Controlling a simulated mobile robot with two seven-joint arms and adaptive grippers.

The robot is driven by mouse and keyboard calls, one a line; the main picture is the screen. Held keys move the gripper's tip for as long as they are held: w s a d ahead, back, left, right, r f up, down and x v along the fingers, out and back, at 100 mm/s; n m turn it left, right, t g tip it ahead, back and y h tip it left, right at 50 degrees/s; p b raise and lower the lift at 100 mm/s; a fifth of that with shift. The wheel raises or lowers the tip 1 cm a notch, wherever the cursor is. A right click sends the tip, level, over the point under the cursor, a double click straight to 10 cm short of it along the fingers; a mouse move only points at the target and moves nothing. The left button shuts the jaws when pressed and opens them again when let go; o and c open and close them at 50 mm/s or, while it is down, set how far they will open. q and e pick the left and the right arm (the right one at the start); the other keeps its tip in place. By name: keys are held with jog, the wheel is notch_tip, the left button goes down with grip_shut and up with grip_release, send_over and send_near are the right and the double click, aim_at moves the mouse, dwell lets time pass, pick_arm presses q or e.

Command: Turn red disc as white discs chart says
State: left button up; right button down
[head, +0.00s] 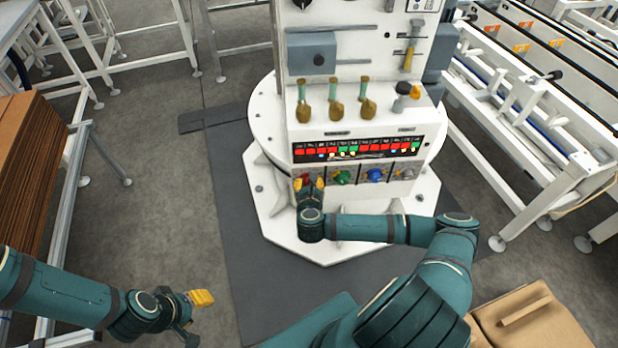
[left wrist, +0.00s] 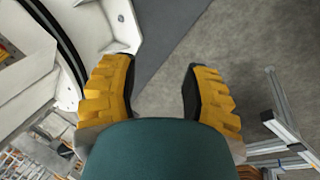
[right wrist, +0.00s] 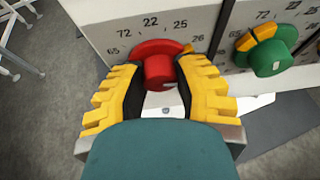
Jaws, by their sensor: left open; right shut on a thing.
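The red disc (right wrist: 150,47) is on the white panel front, with numbers 65, 72, 22, 25 and 26 around it. A yellow pointer on its right side (right wrist: 187,48) faces toward 26. My right gripper (head: 311,186) is shut on the red disc's knob (right wrist: 158,71). In the head view the red disc (head: 304,179) is partly covered by that gripper. A dark chart strip (head: 356,149) with red and green cells and small dots sits above the discs; its writing is too small to read. My left gripper (head: 199,318) is open and empty, over the floor at lower left.
A green disc (right wrist: 270,57) with a yellow pointer is right of the red one; a blue disc (head: 374,175) is farther right. Bottles (head: 335,108) stand on the ledge above. A white conveyor (head: 540,120) is at right, cardboard (head: 30,160) at left.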

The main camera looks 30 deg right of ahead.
jog(key=n+h+p, duration=0.1)
jog(key=n+p, duration=0.1)
jog(key=p, duration=0.1)
jog(key=shift+w+a+r+n+h, duration=0.1)
jog(key=shift+r+n+h, duration=0.05)
jog(key=shift+n+h, duration=0.2)
jog(key=shift+n+g+h+p, duration=0.4)
jog(key=shift+n+h+p, duration=0.45)
jog(key=shift+n, duration=0.3)
pick_arm(q)
notch_tip(320, 180, up, 6)
jog(key=w, duration=0.1)
jog(key=shift+w+a+t, duration=0.2)
jog(key=shift+w+t, duration=0.1)
jog(key=shift+w, duration=0.1)
pick_arm(e)
jog(key=shift+f, duration=0.2)
jog(key=shift+n, duration=0.3)
jog(key=c, duration=0.6)
grip_release()
